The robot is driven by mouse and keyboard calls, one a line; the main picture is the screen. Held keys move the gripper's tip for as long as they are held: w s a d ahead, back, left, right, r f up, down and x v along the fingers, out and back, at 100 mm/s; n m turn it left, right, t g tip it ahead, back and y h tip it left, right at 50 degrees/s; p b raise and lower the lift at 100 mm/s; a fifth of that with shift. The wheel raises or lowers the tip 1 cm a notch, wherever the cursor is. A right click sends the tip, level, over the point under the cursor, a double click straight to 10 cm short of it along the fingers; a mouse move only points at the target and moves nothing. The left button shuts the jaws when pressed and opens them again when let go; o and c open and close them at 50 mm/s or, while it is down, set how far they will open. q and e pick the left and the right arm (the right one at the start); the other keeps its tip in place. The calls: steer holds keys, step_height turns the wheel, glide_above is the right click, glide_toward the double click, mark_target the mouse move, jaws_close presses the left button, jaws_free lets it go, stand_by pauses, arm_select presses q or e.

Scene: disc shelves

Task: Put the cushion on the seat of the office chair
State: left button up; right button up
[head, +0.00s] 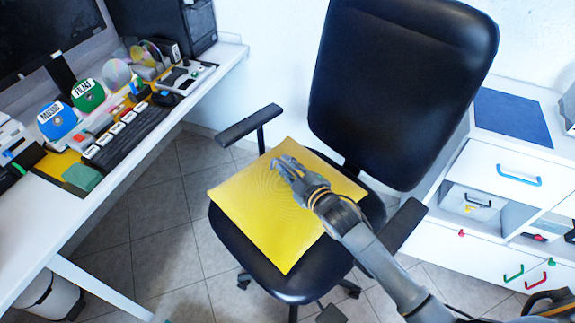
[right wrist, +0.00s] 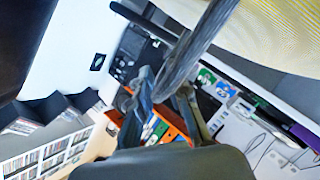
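The cushion (head: 245,205) is a flat yellow square. In the head view it lies over the seat (head: 300,285) of the black office chair (head: 400,90), turned at an angle, with its left corner at the seat's edge. Whether it rests fully flat cannot be told. My right gripper (head: 285,167) is over the cushion's upper part. My left gripper is not in view.
The chair's left armrest (head: 248,125) is close beyond the gripper, and the right armrest (head: 403,225) is beside my right arm. A white desk (head: 50,225) with a keyboard (head: 130,135) stands at left. White drawers (head: 490,170) stand at right. Tiled floor is free between desk and chair.

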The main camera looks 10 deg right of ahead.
steer(key=shift+o, duration=0.4)
steer(key=shift+s+r, duration=0.1)
steer(key=shift+r, duration=0.05)
steer(key=v, duration=1.1)
steer(key=shift+s+d, duration=0.2)
steer(key=shift+s, duration=0.15)
steer(key=shift+r+p, duration=0.2)
steer(key=shift+p, duration=0.1)
